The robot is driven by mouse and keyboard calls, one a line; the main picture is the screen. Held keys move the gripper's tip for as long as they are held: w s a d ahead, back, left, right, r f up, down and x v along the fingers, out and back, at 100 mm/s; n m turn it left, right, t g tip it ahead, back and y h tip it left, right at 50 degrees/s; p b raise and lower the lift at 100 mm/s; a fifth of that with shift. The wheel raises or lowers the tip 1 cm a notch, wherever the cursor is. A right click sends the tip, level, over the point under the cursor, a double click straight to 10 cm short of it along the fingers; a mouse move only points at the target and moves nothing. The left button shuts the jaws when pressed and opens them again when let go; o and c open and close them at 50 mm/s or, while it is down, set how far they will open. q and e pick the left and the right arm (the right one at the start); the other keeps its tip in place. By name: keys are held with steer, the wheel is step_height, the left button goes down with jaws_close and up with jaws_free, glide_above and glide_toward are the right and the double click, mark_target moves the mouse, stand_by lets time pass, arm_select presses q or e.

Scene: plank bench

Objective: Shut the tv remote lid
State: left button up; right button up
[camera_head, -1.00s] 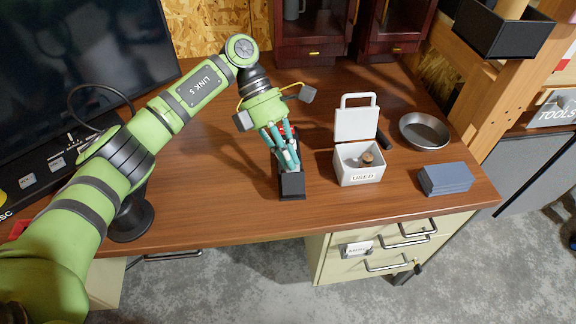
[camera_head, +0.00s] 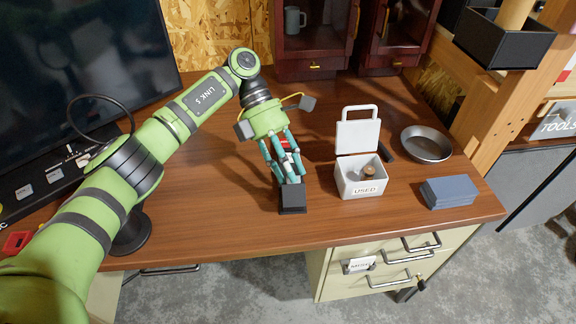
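A black block-like thing (camera_head: 292,197) lies on the bench below my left gripper. It seems to be the tv remote or its holder. My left gripper (camera_head: 288,176), with teal fingers, points down at its far end. The fingers cover much of that part, and a small red patch shows between them. I cannot make out the remote's lid or its angle. I cannot tell whether the fingertips touch anything or how far they are closed. My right gripper is not in view.
A white box (camera_head: 348,184) labelled USED stands to the right with its lid up and a small round thing inside. A dark bar lies behind it. A metal bowl (camera_head: 426,143) and blue-grey stacked blocks (camera_head: 449,190) are further right. The bench (camera_head: 215,195) is clear left of the gripper.

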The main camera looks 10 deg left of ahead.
arm_select(q)
steer(key=v, duration=0.7)
steer(key=shift+a+r, duration=0.15)
steer(key=shift+r, duration=0.1)
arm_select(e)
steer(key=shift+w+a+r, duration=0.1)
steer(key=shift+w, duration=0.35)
arm_select(q)
steer(key=shift+w, duration=0.1)
steer(key=shift+c, duration=0.4)
